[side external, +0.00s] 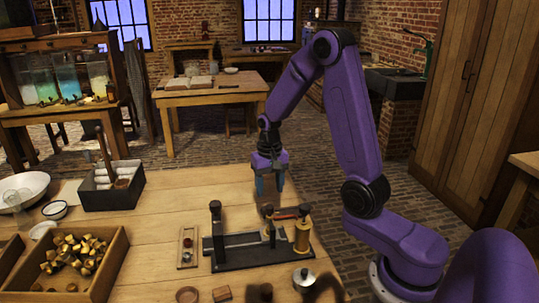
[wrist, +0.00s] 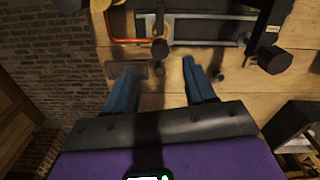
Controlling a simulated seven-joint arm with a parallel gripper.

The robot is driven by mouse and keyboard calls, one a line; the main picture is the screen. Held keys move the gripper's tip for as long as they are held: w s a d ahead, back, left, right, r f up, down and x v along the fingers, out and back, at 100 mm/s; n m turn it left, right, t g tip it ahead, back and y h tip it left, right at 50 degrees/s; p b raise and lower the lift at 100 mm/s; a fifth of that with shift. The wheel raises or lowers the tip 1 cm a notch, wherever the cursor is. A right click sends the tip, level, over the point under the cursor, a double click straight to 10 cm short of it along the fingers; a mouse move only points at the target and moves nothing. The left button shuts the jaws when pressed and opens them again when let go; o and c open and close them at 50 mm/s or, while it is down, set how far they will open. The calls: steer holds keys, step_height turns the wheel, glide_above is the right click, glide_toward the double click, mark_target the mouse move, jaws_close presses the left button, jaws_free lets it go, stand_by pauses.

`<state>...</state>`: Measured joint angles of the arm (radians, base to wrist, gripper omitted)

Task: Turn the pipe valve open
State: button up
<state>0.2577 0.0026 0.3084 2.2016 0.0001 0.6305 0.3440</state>
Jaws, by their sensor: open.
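An apparatus with a long black base (side external: 240,262), dark upright posts and brass fittings stands on the wooden table. A brass cylinder (side external: 302,238) is at its right end, and a red-orange bar (side external: 285,217) runs beside it. I cannot tell for certain which part is the pipe valve. In the wrist view the red-orange bar (wrist: 128,40) and a dark round knob (wrist: 159,48) show ahead of the fingers. My gripper (side external: 270,187) points down above the table's far edge, behind the apparatus. Its blue fingers (wrist: 160,72) are apart with nothing held between them.
A narrow wooden tray (side external: 187,248) lies left of the apparatus. A black box (side external: 110,192) with rolls and an open crate of brass pieces (side external: 112,262) stand further left. The table (side external: 190,200) is bare behind the apparatus.

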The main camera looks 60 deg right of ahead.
mark_target(269, 207)
step_height(269, 207, up, 11)
stand_by(0.3)
steer(key=shift+a+r, duration=0.1)
steer(key=s+a+f+n, duration=0.1)
steer(key=s+a+n, duration=0.8)
steer(key=a, duration=0.4)
steer(key=s+a+f+n, duration=0.2)
steer(key=s+n, duration=0.8)
steer(key=s, duration=0.6)
steer(key=shift+a+n, duration=0.3)
steer(key=shift+a, duration=0.25)
